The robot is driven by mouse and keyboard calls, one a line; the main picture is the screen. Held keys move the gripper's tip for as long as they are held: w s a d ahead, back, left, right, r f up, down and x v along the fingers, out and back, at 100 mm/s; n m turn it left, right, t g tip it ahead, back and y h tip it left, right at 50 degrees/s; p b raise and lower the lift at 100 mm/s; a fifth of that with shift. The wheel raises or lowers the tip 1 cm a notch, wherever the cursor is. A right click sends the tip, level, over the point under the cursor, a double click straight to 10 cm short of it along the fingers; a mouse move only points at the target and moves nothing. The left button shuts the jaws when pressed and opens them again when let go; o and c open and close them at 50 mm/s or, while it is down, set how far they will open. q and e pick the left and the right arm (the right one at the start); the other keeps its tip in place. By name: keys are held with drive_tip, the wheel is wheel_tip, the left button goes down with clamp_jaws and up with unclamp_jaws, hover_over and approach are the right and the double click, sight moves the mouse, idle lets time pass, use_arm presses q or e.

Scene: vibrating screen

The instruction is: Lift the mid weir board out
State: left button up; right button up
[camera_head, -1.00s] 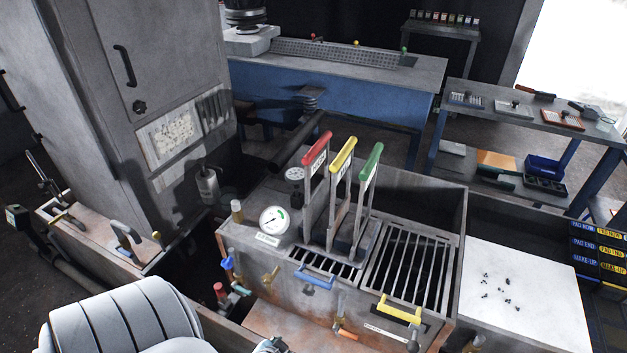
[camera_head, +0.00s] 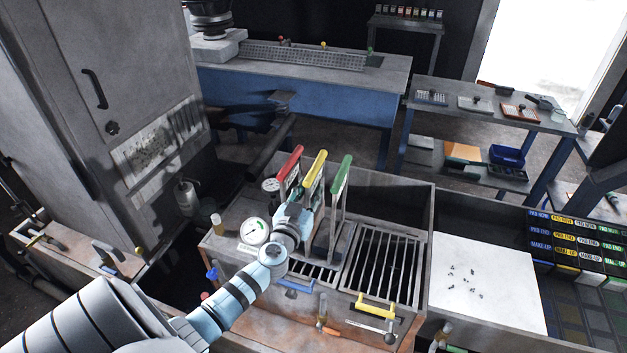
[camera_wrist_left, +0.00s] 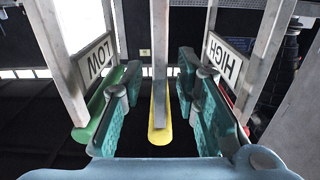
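Three weir boards with coloured top handles stand upright in the grey tank: red (camera_head: 290,163), yellow (camera_head: 316,168) and green (camera_head: 341,174). In the left wrist view the red one's neighbour plate reads HIGH (camera_wrist_left: 224,62) and the green one's reads LOW (camera_wrist_left: 96,60). The yellow-handled mid board (camera_wrist_left: 160,118) stands between them. My left gripper (camera_head: 304,204) is at the mid board, below its handle. In the wrist view its teal fingers stand apart on both sides of the yellow handle, with gaps showing. My right gripper is not in view.
The red and green boards stand close on either side of my left fingers. A slatted grate (camera_head: 383,262) and a white panel (camera_head: 482,300) lie to the right. Open air is above the handles.

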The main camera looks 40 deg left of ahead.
sight(315, 166)
use_arm(q)
drive_tip(key=x, duration=0.4)
drive_tip(key=shift+f, duration=0.1)
drive_tip(key=shift+s, duration=0.1)
clamp_jaws()
wheel_tip(315, 166, up, 6)
drive_tip(key=p, duration=0.4)
drive_tip(key=shift+p, duration=0.35)
drive_tip(key=shift+d, duration=0.1)
idle(0.4)
